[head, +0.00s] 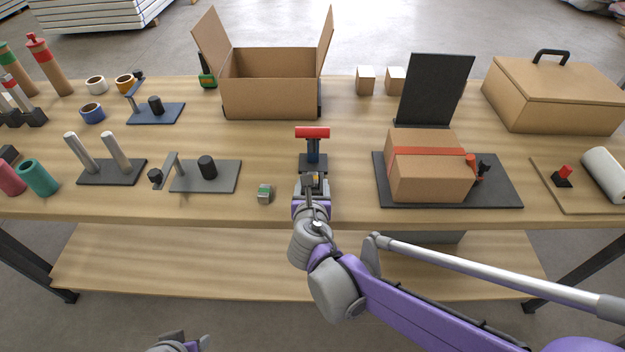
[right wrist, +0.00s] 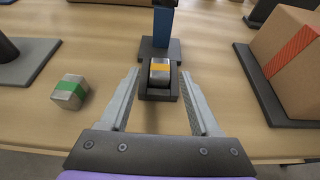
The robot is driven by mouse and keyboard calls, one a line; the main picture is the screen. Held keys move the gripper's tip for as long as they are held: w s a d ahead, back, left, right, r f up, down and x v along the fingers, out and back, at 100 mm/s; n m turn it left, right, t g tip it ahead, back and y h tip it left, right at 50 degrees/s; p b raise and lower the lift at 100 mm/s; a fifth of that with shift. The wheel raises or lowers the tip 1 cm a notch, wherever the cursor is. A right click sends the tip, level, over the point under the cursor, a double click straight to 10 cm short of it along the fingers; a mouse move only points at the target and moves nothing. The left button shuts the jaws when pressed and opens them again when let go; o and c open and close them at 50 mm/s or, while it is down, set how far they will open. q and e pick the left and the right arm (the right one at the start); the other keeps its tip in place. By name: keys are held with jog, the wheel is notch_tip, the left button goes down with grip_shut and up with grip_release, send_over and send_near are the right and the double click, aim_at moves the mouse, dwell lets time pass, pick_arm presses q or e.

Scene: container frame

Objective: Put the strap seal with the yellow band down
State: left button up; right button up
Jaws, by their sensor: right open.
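The strap seal with the yellow band (right wrist: 159,71) is a small grey metal piece. It sits in a dark cradle (right wrist: 158,94) at the foot of a blue post (right wrist: 163,25) with a red handle (head: 312,132). My right gripper (right wrist: 160,75) is open, its fingers on either side of the cradle and seal with gaps showing. In the head view my right gripper (head: 312,185) largely hides the seal. A second seal with a green band (head: 265,193) lies on the table to the left; it also shows in the right wrist view (right wrist: 70,92). My left gripper (head: 180,343) is partly visible at the bottom edge, below the table.
A taped carton (head: 428,168) on a dark plate stands to the right. A grey plate with a black knob (head: 207,167) is to the left. An open carton (head: 270,98) stands behind. The table's front edge (head: 150,222) is close, with bare wood around the green-banded seal.

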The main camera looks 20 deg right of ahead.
jog(key=p+v, duration=0.1)
jog(key=v, duration=0.8)
jog(key=s+d+f+m+g, duration=0.4)
jog(key=s+d+f+m, duration=0.3)
jog(key=m, duration=0.8)
jog(key=s+a+f+m+g+y, duration=0.1)
jog(key=s+f+m+g+y, duration=0.2)
jog(key=s+m, duration=0.8)
jog(key=m, duration=0.6)
jog(key=shift+s+f+m+g+y, duration=0.2)
jog(key=shift+f+m+g+y, duration=0.1)
jog(key=shift+m+g, duration=0.1)
